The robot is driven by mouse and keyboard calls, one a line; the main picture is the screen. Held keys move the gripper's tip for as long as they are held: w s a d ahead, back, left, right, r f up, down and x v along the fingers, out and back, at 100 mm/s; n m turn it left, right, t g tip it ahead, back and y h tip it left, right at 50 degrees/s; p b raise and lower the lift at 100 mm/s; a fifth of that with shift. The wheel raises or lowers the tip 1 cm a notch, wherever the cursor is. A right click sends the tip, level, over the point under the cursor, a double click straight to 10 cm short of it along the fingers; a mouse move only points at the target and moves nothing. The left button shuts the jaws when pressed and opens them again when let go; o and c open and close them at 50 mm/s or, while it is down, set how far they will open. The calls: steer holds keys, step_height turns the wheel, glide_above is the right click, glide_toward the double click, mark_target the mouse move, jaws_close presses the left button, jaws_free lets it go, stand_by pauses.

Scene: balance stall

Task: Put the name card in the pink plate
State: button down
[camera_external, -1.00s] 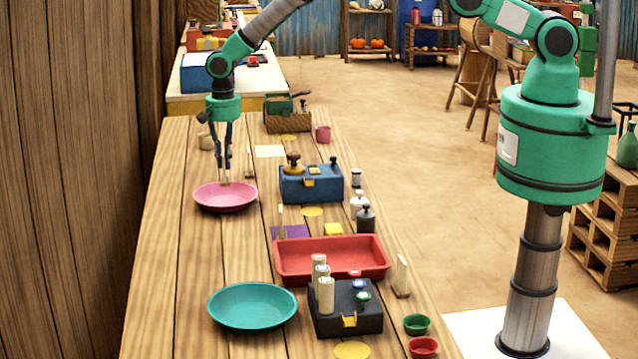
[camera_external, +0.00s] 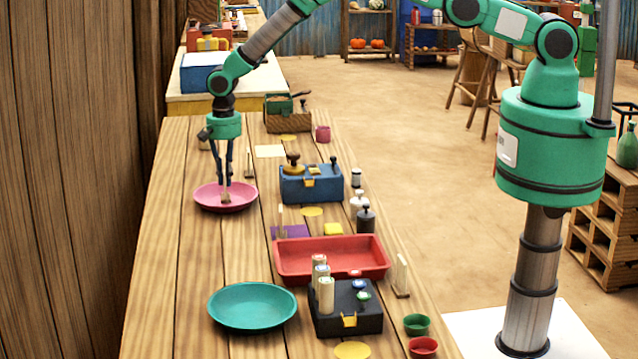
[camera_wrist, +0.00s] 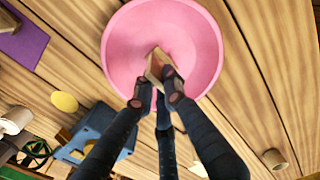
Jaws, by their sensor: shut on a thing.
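The pink plate (camera_external: 206,198) lies on the far part of the wooden table and shows large in the wrist view (camera_wrist: 122,40). My gripper (camera_external: 226,184) is above it, pointing down, its fingers (camera_wrist: 158,92) shut on the name card (camera_wrist: 154,66). The card is a small wooden-coloured piece, seen over the plate's middle. In the external view the card (camera_external: 226,197) hangs down inside the plate's outline. I cannot tell whether its lower edge touches the plate.
A blue box (camera_external: 312,188) with a brass knob stands right of the plate. A red tray (camera_external: 330,275), a teal plate (camera_external: 252,322) and a black box (camera_external: 345,318) are nearer. The table's left side is clear.

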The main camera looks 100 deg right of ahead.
steer(key=c, duration=1.7)
jaws_free()
steer(key=shift+r, duration=0.1)
steer(key=shift+r+p, duration=0.3)
steer(key=shift+r, duration=3.1)
